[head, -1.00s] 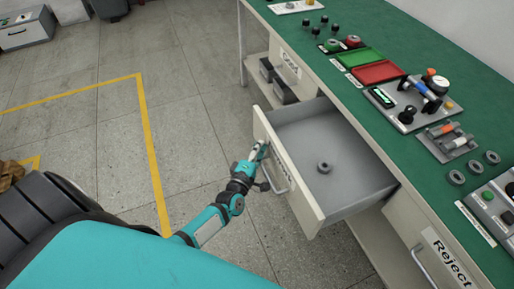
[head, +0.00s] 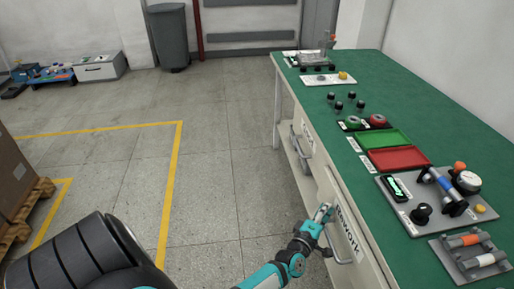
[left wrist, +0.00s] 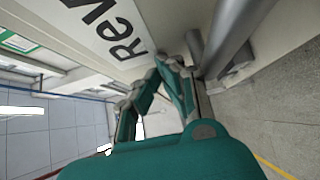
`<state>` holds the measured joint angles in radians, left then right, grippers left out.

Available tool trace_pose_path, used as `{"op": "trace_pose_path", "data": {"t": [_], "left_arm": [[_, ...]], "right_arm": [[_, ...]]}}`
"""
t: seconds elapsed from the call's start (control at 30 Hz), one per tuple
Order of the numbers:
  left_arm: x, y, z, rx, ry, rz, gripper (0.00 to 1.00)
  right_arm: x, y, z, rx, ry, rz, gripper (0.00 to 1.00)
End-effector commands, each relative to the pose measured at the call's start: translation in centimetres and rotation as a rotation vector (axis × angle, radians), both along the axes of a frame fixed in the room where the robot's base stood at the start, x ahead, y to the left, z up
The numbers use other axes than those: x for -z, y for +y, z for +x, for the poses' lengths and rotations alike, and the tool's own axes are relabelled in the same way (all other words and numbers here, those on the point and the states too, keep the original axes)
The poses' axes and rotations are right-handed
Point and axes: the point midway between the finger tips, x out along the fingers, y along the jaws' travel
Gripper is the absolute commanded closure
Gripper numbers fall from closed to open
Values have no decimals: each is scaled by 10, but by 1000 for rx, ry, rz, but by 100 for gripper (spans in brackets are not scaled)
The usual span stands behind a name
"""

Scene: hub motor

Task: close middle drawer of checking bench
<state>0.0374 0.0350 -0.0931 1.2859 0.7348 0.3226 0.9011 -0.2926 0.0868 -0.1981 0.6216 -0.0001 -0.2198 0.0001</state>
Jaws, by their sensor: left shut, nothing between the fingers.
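The middle drawer's cream front (head: 334,200), labelled "Rework", is on the left side of the checking bench (head: 430,120) in the head view. Its inside does not show, and the front looks about in line with the bench side; I cannot tell if a small gap is left. Its bar handle (head: 343,259) is below the label. My left gripper (head: 323,213) is shut and empty, its fingertips at the drawer front, beside the handle. In the left wrist view the fingertips (left wrist: 170,62) are close to or touching the front (left wrist: 150,20), between label and grey handle (left wrist: 228,38). My right gripper is out of view.
The green bench top holds a red tray (head: 398,158), a green tray (head: 382,138) and a gauge fixture (head: 440,197). Another drawer labelled "Good" (head: 306,137) is farther along. Open floor (head: 225,185) lies left of the bench; a pallet with a box (head: 18,190) is at far left.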

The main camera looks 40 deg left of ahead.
Motion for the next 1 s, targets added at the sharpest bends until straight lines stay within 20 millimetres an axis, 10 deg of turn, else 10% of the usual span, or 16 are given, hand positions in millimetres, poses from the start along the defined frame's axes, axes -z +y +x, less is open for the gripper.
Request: {"op": "trace_pose_path", "data": {"t": [1.0], "left_arm": [[-2, -15, 19, 3, -4, -2, 100]], "right_arm": [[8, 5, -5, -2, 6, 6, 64]]}}
